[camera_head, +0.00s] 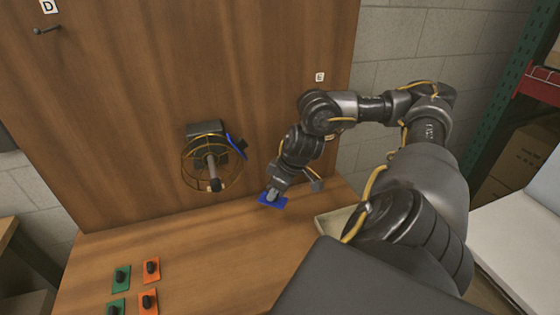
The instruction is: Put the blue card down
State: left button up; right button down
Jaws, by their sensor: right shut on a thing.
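The blue card (280,203) is at the back of the wooden table, near the foot of the upright wooden panel. My right gripper (272,195) points down over it and is shut on it, with the fingers covering part of the card's middle. The card looks roughly flat, at or just above the table top; I cannot tell whether it touches. My left gripper is not in view.
A caged lamp (213,160) with a blue strip sticks out from the panel left of my gripper. Green and orange cards with dark knobs (151,269) lie front left. A pale tray (330,225) is right of the card. The table's middle is clear.

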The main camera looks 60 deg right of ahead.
jog(key=w+a+f+n+y, duration=0.1)
jog(key=a+n, duration=0.1)
jog(key=a, duration=0.5)
jog(key=w+a+f+n+g, duration=0.1)
jog(key=w+a+f+n, duration=0.1)
jog(key=a, duration=0.5)
jog(key=w+a+f+n+y, duration=0.1)
jog(key=a+n, duration=0.2)
jog(key=a, duration=0.4)
jog(key=w+a+r+n, duration=0.1)
jog(key=w+a+r, duration=0.2)
jog(key=a+r, duration=0.1)
jog(key=shift+w+a+r+n+g+y, duration=0.15)
jog(key=shift+w+r+n+g+y, duration=0.2)
jog(key=shift+r, duration=0.5)
